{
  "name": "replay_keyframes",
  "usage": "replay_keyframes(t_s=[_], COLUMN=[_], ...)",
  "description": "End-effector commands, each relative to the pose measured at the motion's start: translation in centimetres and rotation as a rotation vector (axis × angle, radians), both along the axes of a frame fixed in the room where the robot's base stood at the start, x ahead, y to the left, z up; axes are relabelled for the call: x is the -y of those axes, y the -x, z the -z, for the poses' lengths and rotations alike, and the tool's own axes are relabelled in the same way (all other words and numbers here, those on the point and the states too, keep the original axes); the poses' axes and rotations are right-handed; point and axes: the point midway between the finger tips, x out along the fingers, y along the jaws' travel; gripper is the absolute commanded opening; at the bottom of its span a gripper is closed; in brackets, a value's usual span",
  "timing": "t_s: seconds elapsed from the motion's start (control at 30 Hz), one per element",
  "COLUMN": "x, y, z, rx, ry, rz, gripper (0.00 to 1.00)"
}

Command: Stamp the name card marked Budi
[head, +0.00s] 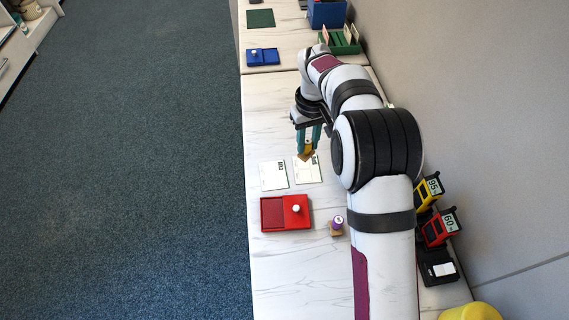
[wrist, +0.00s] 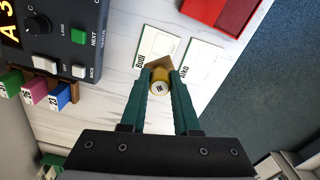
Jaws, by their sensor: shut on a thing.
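The name card marked Budi (wrist: 152,47) lies on the white marbled table; in the head view it is the right of two white cards (head: 309,173). My gripper (head: 308,143) is shut on a stamp with a yellow handle and a wooden base (head: 306,156). The stamp (wrist: 160,86) also shows between the green fingers in the wrist view, its base over the near edge of the Budi card. I cannot tell whether the base touches the card. The stamp's underside is hidden.
A second card (head: 273,176) lies beside it. A red ink pad box (head: 271,213) and a purple-handled stamp (head: 338,223) stand nearer. A blue box (head: 263,56) sits farther off. A control panel (wrist: 65,35) and coloured tags (wrist: 35,92) are at left in the wrist view.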

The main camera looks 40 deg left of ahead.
Motion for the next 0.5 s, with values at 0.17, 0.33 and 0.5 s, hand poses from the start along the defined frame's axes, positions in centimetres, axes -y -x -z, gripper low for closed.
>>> replay_keyframes(t_s=[0.17, 0.33, 0.5], x=[0.2, 0.2, 0.2], y=[-1.0, -0.9, -1.0], z=[1.3, 3.7, 5.4], rx=[-0.001, 0.000, 0.003], ry=[0.001, 0.000, -0.001], rz=[0.000, 0.001, 0.001], gripper=[0.00, 0.00, 0.00])
